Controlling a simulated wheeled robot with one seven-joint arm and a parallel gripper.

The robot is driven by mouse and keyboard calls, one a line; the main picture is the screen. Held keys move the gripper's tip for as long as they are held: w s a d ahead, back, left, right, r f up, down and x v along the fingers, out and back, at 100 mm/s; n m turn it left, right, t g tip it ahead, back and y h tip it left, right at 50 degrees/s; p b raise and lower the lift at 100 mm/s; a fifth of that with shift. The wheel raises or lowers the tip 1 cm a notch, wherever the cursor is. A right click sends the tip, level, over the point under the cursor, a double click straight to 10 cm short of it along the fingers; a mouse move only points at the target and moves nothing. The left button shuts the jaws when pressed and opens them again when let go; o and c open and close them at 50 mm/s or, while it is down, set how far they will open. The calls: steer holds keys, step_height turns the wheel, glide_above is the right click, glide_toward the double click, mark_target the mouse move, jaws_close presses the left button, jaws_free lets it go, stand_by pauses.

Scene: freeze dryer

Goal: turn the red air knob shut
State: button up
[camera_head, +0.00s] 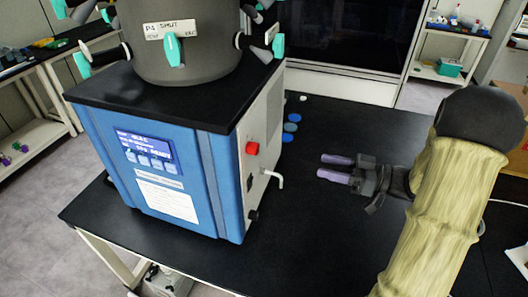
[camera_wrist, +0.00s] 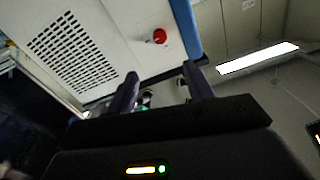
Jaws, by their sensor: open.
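The red air knob (camera_head: 253,148) sits on the light side panel of the blue freeze dryer (camera_head: 150,165), on the side facing my arm. In the wrist view the red knob (camera_wrist: 159,36) shows on the pale panel, above and beyond the fingers. My gripper (camera_head: 336,167) is to the right of the knob in the head view, apart from it, with its purple fingers pointing left toward the panel. In the wrist view my gripper (camera_wrist: 160,83) has its two fingers spread, with nothing held between them.
A bent white outlet (camera_head: 273,178) sticks out of the panel below the knob. The grey chamber (camera_head: 185,40) with turquoise-handled valves stands on the dryer. The table's front right is clear.

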mark_target(258, 150)
steer(key=p+x, duration=0.4)
steer(key=x, duration=1.3)
steer(key=shift+w+a+p, duration=0.1)
steer(key=shift+a+p, duration=0.1)
steer(key=shift+p, duration=0.15)
steer(key=c, duration=1)
